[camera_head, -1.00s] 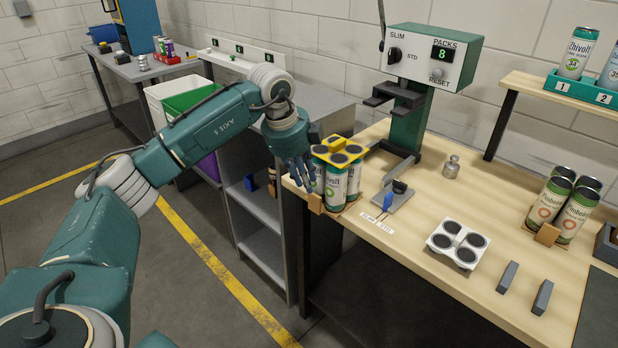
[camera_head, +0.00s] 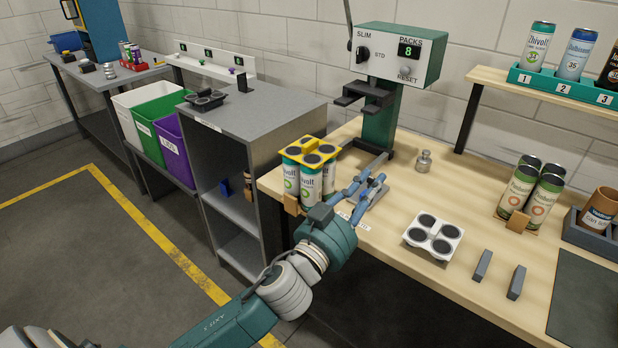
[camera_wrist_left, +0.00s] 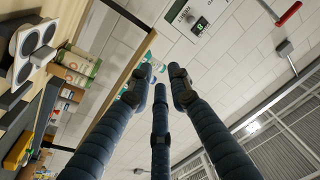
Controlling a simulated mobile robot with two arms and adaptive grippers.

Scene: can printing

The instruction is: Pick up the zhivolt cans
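The zhivolt cans (camera_head: 290,183) stand upright in a pack at the bench's left front corner, white with green print. A yellow carrier with black discs (camera_head: 309,152) sits on their tops. My left gripper (camera_head: 376,172) is just right of the pack, fingers spread and pointing toward the press base. I see nothing between its fingers; the left wrist view (camera_wrist_left: 157,80) also shows them apart and empty. My left wrist is in front of the pack's lower right. Another zhivolt can (camera_head: 538,46) stands in slot 1 of the green tray (camera_head: 560,86). My right gripper is out of view.
The green press (camera_head: 378,125) stands behind my fingers, its display reading 8. A white carrier (camera_head: 433,237), two grey blocks (camera_head: 482,265) and a metal weight (camera_head: 424,162) lie rightward. Another can pack (camera_head: 518,188) stands farther right. A grey cabinet (camera_head: 262,115) adjoins the bench's left.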

